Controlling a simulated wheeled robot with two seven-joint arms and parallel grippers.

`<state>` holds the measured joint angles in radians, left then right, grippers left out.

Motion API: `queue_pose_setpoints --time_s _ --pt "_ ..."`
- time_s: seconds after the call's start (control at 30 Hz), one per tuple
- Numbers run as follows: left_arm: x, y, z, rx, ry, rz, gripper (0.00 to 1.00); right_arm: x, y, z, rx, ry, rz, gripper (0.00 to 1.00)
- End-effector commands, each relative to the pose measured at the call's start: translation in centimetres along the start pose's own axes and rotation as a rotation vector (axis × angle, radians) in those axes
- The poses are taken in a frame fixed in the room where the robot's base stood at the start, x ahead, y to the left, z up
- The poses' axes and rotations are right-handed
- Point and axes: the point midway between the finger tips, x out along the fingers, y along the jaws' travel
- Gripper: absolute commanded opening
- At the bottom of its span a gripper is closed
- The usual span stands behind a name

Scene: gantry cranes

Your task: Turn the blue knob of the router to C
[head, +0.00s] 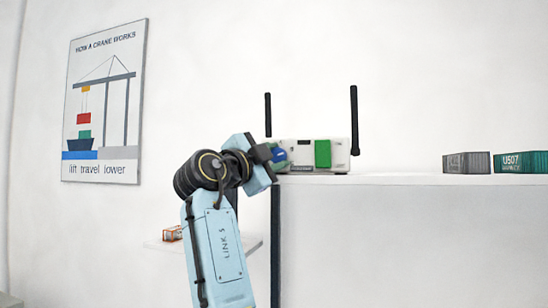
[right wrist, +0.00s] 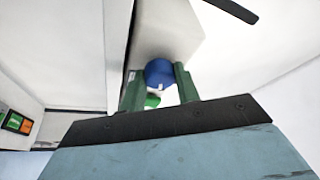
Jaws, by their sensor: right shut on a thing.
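The router (head: 300,153) is a white box with two black antennas and a green panel, standing on top of a white cabinet. Its blue knob (head: 279,154) is on the left part of its front, partly covered by my right gripper (head: 276,156). In the right wrist view the blue knob (right wrist: 158,70) sits between the two green fingers of my right gripper (right wrist: 160,84), which is shut on it. A small white mark shows on the knob. No letters around the knob can be read. My left gripper is not in view.
The white cabinet top (head: 400,179) is bare to the right of the router, up to a grey container (head: 467,163) and a green container (head: 521,162). A low shelf (head: 170,245) at left holds a small orange object (head: 172,234). A crane poster (head: 104,103) hangs behind.

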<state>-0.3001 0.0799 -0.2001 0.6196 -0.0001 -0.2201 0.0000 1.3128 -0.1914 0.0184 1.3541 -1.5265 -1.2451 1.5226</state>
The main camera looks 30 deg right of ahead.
Motion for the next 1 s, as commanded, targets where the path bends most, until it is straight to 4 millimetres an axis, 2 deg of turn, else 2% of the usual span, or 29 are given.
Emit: queue_pose_setpoints --time_s 0.6,1.0 --pt "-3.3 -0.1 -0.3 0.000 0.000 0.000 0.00 0.1 -0.5 -0.2 0.525 -0.001 0.217 0.09" --pt "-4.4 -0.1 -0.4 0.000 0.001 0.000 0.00 0.1 -0.5 -0.2 0.728 -0.002 0.301 0.09"
